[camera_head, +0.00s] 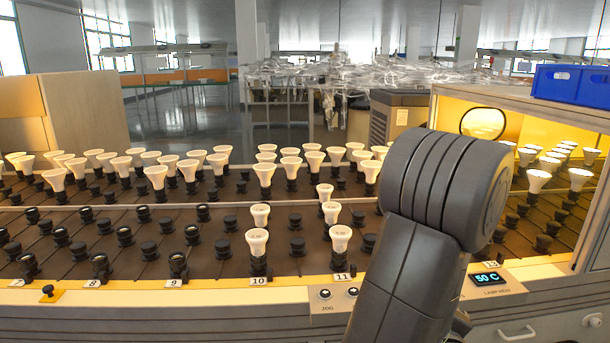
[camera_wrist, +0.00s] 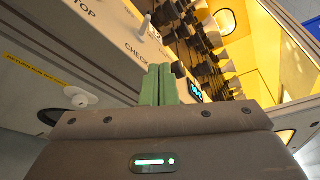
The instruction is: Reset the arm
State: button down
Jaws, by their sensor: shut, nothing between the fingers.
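My gripper (camera_wrist: 158,86) shows in the wrist view, with its two green fingers together and nothing between them. It is in front of the machine's pale front panel (camera_wrist: 45,75), beside the "CHECK" lettering and a toggle switch. The gripper itself is hidden in the head view. There, my dark arm (camera_head: 410,250) stands bent at the right of centre, in front of the bulb rack, and covers part of it.
White bulbs (camera_head: 256,241) stand in black sockets in rows across the rack (camera_head: 120,270). A lit chamber (camera_head: 470,115) with more bulbs is at the right. A display (camera_head: 488,279) reads 50 C. A blue crate (camera_head: 570,85) sits on top of the chamber.

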jog(key=shift+s+a, duration=0.15)
jog(key=shift+s, duration=0.4)
